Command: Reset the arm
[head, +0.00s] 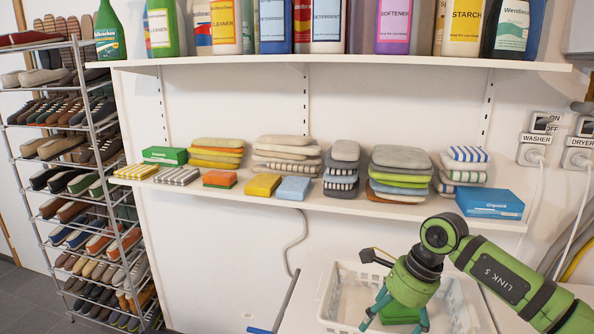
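My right gripper (396,314) hangs from the green arm that comes in from the right. It points down over the white basket (328,306) at the bottom of the view. Its teal fingers are spread apart, so it looks open. A green item (402,313) lies low in the basket and shows between the fingers; I see no clear contact with it. The lower fingertips are close to the bottom edge of the view. My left gripper is not in view.
A shoe rack (75,160) full of shoes stands at the left. The upper shelf (330,61) holds several bottles; the lower shelf (330,203) holds cloth stacks, sponges and a blue box (490,204). Washer and dryer plugs are at the right. A thin grey rod (286,300) stands left of the basket.

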